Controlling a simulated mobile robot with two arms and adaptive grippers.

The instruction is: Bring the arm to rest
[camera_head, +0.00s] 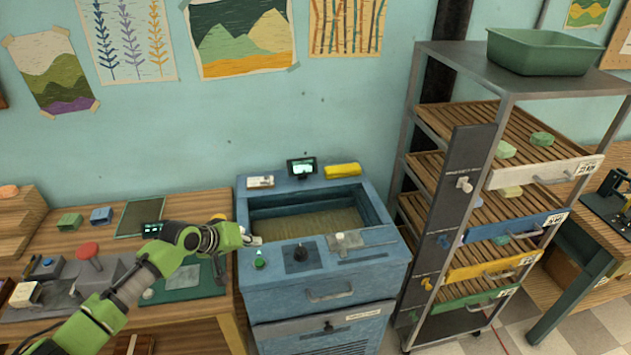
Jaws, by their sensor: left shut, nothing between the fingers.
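My left arm (125,290) is green and black and reaches in from the lower left. Its gripper (255,240) is shut with nothing between the fingers. It is small in view and shows over the left front edge of the blue cabinet (325,268), near a green knob (260,262). I cannot tell whether it touches the cabinet top. My right gripper is not in view.
A wooden bench (200,211) stands left, with green and blue blocks, a red-topped device (88,250) and a green mat. A metal rack (452,60) with wooden shelves, several soap bars and a green tub (540,52) stands right. Floor shows at lower right.

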